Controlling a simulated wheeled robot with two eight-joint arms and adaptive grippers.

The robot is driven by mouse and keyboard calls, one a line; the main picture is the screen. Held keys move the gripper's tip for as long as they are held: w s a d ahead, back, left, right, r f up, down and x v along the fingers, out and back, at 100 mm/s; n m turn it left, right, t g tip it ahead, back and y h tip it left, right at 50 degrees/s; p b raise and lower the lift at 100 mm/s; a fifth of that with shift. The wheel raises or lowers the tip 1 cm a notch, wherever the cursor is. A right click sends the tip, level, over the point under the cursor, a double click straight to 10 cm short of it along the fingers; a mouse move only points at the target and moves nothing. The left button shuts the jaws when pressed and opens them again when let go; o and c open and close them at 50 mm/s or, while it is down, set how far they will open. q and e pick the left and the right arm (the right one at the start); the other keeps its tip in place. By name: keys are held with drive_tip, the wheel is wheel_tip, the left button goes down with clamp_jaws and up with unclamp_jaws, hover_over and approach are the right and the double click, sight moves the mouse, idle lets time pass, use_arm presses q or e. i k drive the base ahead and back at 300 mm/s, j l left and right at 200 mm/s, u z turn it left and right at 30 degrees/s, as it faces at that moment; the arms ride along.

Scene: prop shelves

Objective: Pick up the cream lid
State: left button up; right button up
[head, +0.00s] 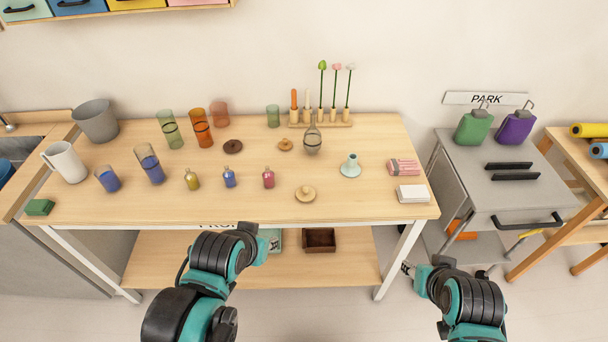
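The cream lid (305,194) is a pale round disc with a small knob, lying flat on the wooden table (340,207) near its front edge, right of the middle. A smaller tan lid (285,145) and a dark brown lid (233,146) lie farther back. My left arm reaches up in front of the table, left of and below the cream lid; its fingers are hidden. My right gripper (407,268) is low in front of the table's right leg, well apart from the lid. Its fingers are too small to read. No gripper touches the lid.
Small bottles, including a red one (268,178), stand left of the cream lid. A grey vase (312,141) is behind it. A pale blue candle holder (350,166) and white block (412,194) are to its right. The table around the lid is clear.

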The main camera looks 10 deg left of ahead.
sight(304, 194)
drive_tip(key=u, duration=1.9)
drive_tip(key=l+z, duration=0.1)
drive_tip(key=z, duration=1.35)
drive_tip(key=i+l+u, duration=0.2)
drive_tip(key=u, duration=0.2)
drive_tip(key=i+l+u, duration=0.1)
drive_tip(key=l+u, duration=0.25)
drive_tip(key=i+l+u, duration=0.1)
drive_tip(key=l+u, duration=0.3)
